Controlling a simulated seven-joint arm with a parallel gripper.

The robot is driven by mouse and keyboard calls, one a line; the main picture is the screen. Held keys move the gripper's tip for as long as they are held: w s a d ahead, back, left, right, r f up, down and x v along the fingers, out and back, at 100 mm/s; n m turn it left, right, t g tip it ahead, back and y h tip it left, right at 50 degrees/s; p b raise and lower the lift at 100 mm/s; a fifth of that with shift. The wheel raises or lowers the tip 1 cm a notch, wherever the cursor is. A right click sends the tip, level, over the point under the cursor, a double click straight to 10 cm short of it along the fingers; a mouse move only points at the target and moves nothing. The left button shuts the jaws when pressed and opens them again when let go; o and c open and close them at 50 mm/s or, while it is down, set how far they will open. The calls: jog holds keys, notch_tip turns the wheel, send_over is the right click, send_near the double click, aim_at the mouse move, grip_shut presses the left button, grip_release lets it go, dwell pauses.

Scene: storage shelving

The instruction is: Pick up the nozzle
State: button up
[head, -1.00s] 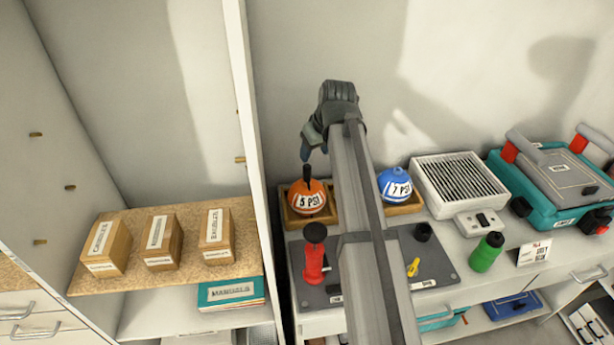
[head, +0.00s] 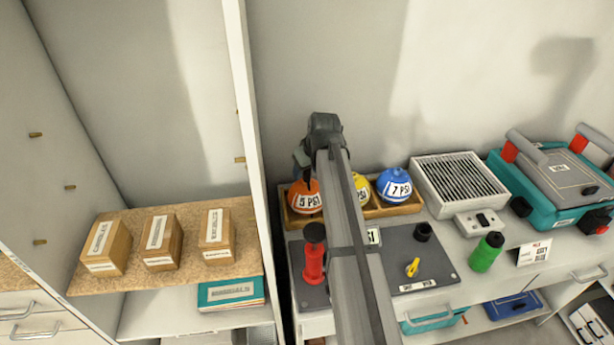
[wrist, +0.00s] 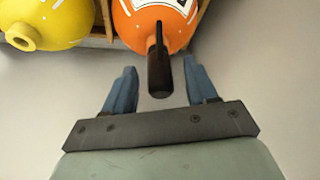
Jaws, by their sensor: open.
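A black nozzle (wrist: 158,72) stands out from the orange 5 PSI ball (wrist: 155,18) in the wrist view. My gripper (wrist: 160,68) is open, with its two blue fingers on either side of the nozzle and a visible gap on each side. In the head view, my gripper (head: 301,164) is just above the orange ball (head: 304,197), and the nozzle is hidden behind it. The ball sits in a wooden tray (head: 408,209) at the back of the worktop.
A yellow ball (head: 361,187) and a blue ball (head: 394,185) share the tray. A red pump (head: 314,255), a yellow piece (head: 412,267) and a black cup (head: 423,232) are on the grey mat (head: 440,268). A tall white panel (head: 250,130) stands to the left.

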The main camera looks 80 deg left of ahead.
jog(key=shift+a+f, duration=0.1)
jog(key=shift+f, duration=0.1)
grip_shut()
dwell(0.4)
jog(key=shift+r, duration=0.1)
